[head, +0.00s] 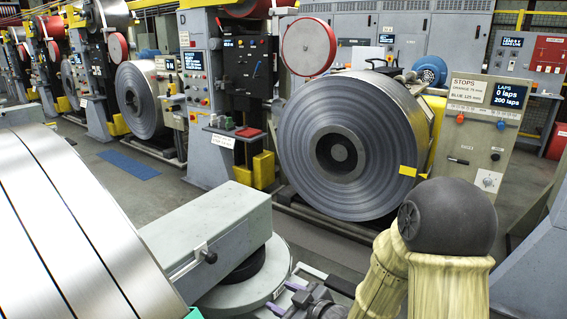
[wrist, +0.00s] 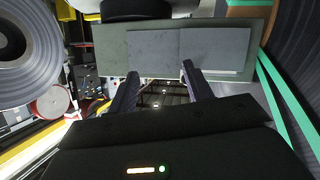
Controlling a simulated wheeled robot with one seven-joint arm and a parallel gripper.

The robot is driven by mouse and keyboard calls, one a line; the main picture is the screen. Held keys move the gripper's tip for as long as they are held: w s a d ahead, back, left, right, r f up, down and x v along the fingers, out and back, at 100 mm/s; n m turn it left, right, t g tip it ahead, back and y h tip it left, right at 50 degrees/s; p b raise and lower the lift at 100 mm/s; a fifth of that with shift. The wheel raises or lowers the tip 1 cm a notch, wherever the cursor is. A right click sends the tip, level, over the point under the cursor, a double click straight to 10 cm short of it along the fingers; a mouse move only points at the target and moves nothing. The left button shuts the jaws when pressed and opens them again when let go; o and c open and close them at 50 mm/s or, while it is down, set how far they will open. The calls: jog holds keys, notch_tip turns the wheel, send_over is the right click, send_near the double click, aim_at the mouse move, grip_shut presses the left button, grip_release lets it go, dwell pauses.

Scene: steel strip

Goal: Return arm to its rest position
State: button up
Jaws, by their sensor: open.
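My gripper (wrist: 160,70) shows in the wrist view with its two dark fingers spread apart and nothing visible between them. In the head view, part of my gripper (head: 294,298) shows low in the middle, in front of the pale grey box-shaped housing with a round base (head: 215,235); its fingertips are hard to make out there. My arm, with cream links and a dark round joint, is bent at the lower right of the head view. In the wrist view a flat grey-green panel (wrist: 110,50) lies just beyond the fingertips; I cannot tell whether they touch it.
A large steel strip coil (head: 300,140) stands behind my arm, with a STOPS and LAPS panel (head: 485,130) at its right. Wide steel strip (head: 70,230) fills the lower left. Machines line the back. Open floor with a blue mat (head: 128,164) lies at the left.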

jog(key=d+f+m+g+h, duration=0.1)
jog(key=d+f+m+h, duration=0.15)
jog(key=d+h, duration=0.35)
jog(key=s+d+r+m+g+h, duration=0.1)
jog(key=s+d+m+g+h, duration=0.15)
jog(key=s+d+m, duration=0.35)
jog(key=s+d+r+m+g+h, duration=0.1)
jog(key=s+d+m+g, duration=0.25)
jog(key=s, duration=0.45)
notch_tip(320, 180, up, 18)
jog(key=p, duration=1.8)
jog(key=shift+w+a+n, duration=0.15)
jog(key=shift+w+n, duration=0.05)
jog(key=shift+n, duration=0.1)
jog(key=shift+c, duration=0.2)
jog(key=shift+c, duration=1.3)
